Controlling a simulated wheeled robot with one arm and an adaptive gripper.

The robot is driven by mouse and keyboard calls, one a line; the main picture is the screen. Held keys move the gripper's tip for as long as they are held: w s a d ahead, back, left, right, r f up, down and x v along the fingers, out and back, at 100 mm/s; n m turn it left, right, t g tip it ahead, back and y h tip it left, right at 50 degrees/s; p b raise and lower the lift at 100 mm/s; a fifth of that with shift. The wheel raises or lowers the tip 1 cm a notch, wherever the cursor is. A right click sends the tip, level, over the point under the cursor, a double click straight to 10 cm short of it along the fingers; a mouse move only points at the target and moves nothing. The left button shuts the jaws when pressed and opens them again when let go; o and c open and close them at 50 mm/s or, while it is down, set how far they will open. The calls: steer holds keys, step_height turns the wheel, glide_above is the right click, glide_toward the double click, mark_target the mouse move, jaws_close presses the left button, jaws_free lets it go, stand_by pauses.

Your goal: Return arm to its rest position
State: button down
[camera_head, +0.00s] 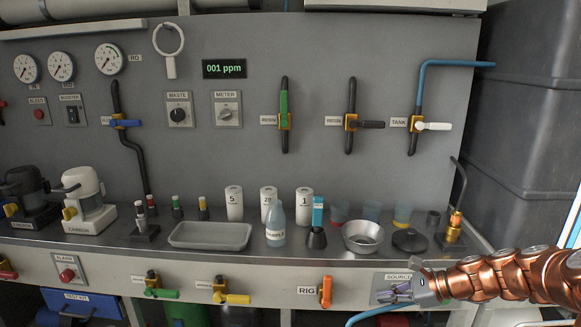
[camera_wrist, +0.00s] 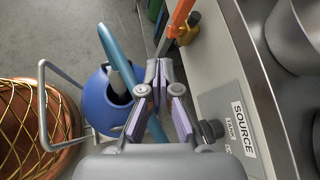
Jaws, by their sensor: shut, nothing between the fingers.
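My copper-coloured arm comes in from the right edge in the head view. My gripper (camera_head: 400,292) is at the lower right, in front of the bench's front panel by the SOURCE label (camera_head: 397,277). In the wrist view my gripper (camera_wrist: 159,72) has its purple-padded fingers converging to tips that meet, with nothing held. A dark selector knob (camera_wrist: 210,130) and the SOURCE plate (camera_wrist: 243,130) are just right of the fingers. In the head view the gripper hides most of that plate.
An orange RIG valve handle (camera_head: 325,291) sticks out left of the gripper. A blue hose (camera_wrist: 115,55), a blue container (camera_wrist: 105,105) and a copper basket (camera_wrist: 30,130) lie below. The bench top holds a metal bowl (camera_head: 363,236) and a sample bottle (camera_head: 275,224).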

steer(key=s+a+r+n+g+h, duration=0.35)
steer(key=s+a+n+g, duration=0.25)
steer(key=s+a+n, duration=0.8)
steer(key=s+d+n+g+h, duration=0.1)
steer(key=s+d+n+h, duration=0.25)
steer(key=s, duration=0.85)
steer(key=s+d+n+h, duration=0.2)
steer(key=s+d+h, duration=0.25)
steer(key=s, duration=0.65)
steer(key=s+p+v, duration=0.2)
steer(key=p+v, duration=0.8)
steer(key=s+d+r+p+v, duration=0.1)
steer(key=p+v, duration=0.8)
steer(key=shift+s+d+r+y+p, duration=0.35)
steer(key=shift+s+d+y, duration=0.1)
steer(key=shift+s, duration=0.15)
